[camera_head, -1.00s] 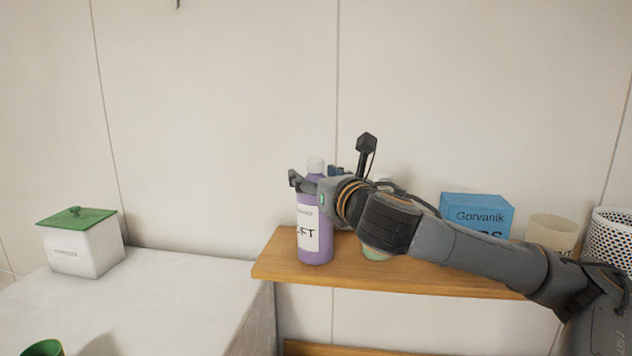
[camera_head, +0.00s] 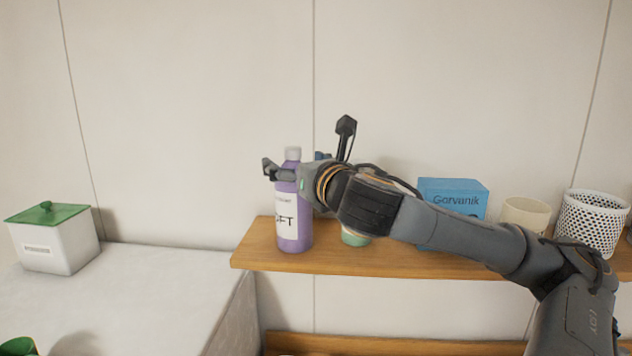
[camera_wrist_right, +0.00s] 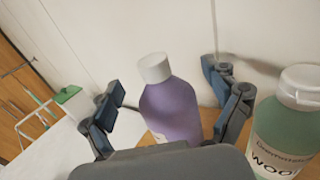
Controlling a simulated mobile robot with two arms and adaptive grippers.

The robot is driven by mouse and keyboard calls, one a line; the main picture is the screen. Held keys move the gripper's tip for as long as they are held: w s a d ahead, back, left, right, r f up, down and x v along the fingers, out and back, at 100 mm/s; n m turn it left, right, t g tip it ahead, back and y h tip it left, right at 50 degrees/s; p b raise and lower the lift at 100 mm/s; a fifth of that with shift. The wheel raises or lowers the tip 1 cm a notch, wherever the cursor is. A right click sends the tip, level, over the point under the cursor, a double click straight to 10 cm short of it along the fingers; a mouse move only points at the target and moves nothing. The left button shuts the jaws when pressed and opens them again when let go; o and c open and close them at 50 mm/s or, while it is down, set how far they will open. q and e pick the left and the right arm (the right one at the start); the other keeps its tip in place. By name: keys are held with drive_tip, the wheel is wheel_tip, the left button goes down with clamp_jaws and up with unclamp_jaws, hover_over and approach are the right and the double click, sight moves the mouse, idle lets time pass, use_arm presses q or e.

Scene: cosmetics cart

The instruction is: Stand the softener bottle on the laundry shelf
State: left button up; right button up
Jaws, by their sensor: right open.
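The softener bottle (camera_head: 294,230) is purple with a white cap and a label ending in "FT". It stands upright on the wooden laundry shelf (camera_head: 400,262), near its left end. My right gripper (camera_head: 284,170) is at the bottle's upper part. In the right wrist view the gripper (camera_wrist_right: 165,95) is open, with one finger on each side of the purple bottle (camera_wrist_right: 172,108) and gaps between fingers and bottle. My left gripper is not in view.
A green bottle (camera_wrist_right: 285,130) marked "WOO" stands close beside the right finger. A blue box (camera_head: 452,195), a beige cup (camera_head: 525,217) and a white perforated basket (camera_head: 590,222) stand farther right. A green-lidded white box (camera_head: 52,240) sits on the left counter (camera_head: 150,290).

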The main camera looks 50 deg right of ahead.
drive_tip(key=b+v, duration=0.8)
drive_tip(key=v, duration=0.3)
drive_tip(key=shift+s+a+f, duration=0.1)
